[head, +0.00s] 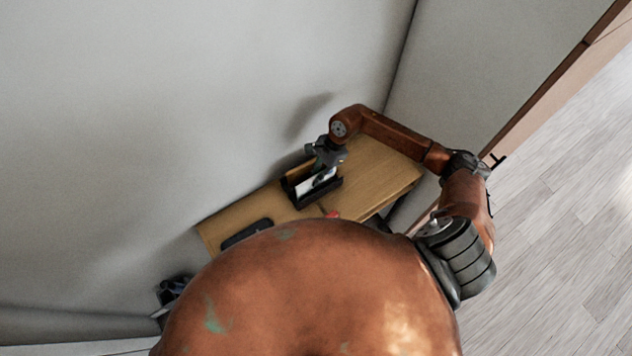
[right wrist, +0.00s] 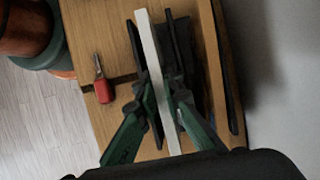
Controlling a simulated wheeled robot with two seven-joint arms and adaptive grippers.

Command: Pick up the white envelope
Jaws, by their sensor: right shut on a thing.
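The white envelope (head: 317,181) stands in or just above a black open holder (head: 292,198) on a wooden shelf. In the right wrist view the envelope (right wrist: 149,50) is seen edge-on as a long white strip. My right gripper (head: 322,168) reaches down to it from above. In the right wrist view its green fingers (right wrist: 163,90) are shut on the envelope, one on each side. Whether the envelope's lower edge touches the holder cannot be told. A dark part at the lower left of the head view may be my left gripper (head: 172,290); its fingers are not clear.
A red-handled tool (right wrist: 104,91) lies on the wooden shelf (head: 382,168) beside the holder. A flat black object (head: 247,233) lies at the shelf's left end. A grey wall (head: 150,120) runs close behind the shelf. The shelf's right end is clear.

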